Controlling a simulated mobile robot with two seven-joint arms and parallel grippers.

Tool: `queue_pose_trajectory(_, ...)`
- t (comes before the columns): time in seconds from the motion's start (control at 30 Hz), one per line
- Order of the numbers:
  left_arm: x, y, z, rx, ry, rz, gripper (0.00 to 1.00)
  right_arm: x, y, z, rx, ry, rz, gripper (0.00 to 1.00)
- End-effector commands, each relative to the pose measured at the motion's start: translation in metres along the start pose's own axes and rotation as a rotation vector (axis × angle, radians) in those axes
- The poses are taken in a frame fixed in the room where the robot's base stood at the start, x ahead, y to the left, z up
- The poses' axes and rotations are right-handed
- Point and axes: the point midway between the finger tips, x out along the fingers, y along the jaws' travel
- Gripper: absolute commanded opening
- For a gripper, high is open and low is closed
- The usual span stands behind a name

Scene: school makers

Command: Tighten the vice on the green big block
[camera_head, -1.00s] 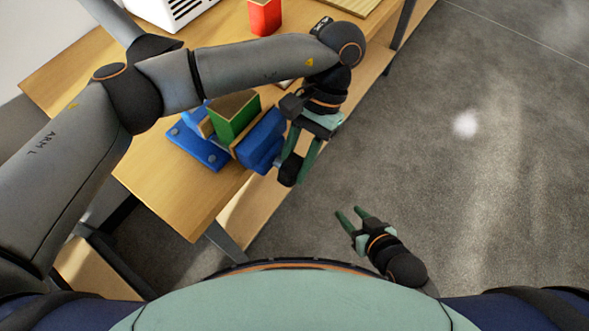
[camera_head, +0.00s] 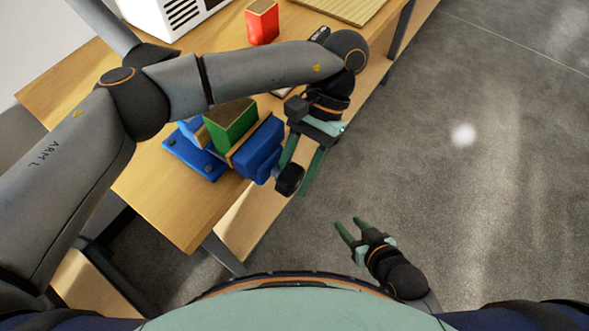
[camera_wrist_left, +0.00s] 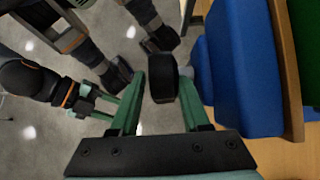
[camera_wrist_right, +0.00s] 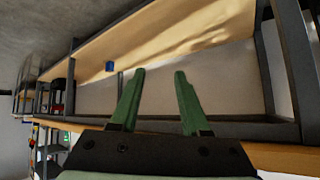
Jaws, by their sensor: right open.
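The green big block (camera_head: 233,123) sits between the wood-lined jaws of the blue vice (camera_head: 258,150) near the table's front edge. The vice's black handle knob (camera_head: 290,180) sticks out past that edge. My left gripper (camera_head: 298,172) is at the knob with its fingers apart. In the left wrist view the knob (camera_wrist_left: 162,78) shows between the fingertips, with narrow gaps at its sides; the blue jaw (camera_wrist_left: 245,70) is to the right, the green block at the right edge. My right gripper (camera_head: 347,229) is open and empty, away from the table; its fingers show in the right wrist view (camera_wrist_right: 158,85).
A red block (camera_head: 262,24) stands farther back on the wooden table (camera_head: 180,215), near a white vented box (camera_head: 180,12) and a wooden board (camera_head: 340,8). Grey floor (camera_head: 480,170) lies open to the right. My left arm passes above the tabletop.

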Motion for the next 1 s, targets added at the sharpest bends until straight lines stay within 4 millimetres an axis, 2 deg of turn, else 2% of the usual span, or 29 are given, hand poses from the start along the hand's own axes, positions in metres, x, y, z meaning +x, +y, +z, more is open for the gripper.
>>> queue_pose_trajectory(0.13, -0.003, -0.001, 0.0, -0.002, 0.0, -0.002, 0.46, 0.0, 0.0, 0.0, 0.0, 0.001, 0.0, 0.46)
queue_pose_trajectory(0.23, -0.013, -0.001, 0.0, -0.004, 0.002, -0.004, 0.46, -0.001, 0.0, 0.0, 0.0, 0.001, 0.0, 0.46)
queue_pose_trajectory(0.6, -0.081, 0.0, 0.001, -0.006, 0.005, -0.005, 0.46, -0.006, -0.002, -0.006, 0.001, 0.002, -0.001, 0.46)
queue_pose_trajectory(0.8, -0.108, 0.0, 0.002, -0.005, 0.002, -0.003, 0.46, -0.014, -0.001, -0.015, 0.001, 0.009, 0.002, 0.46)
queue_pose_trajectory(1.0, -0.121, 0.001, 0.002, -0.001, -0.002, 0.0, 0.46, -0.023, 0.007, -0.014, 0.004, 0.004, 0.024, 0.46)
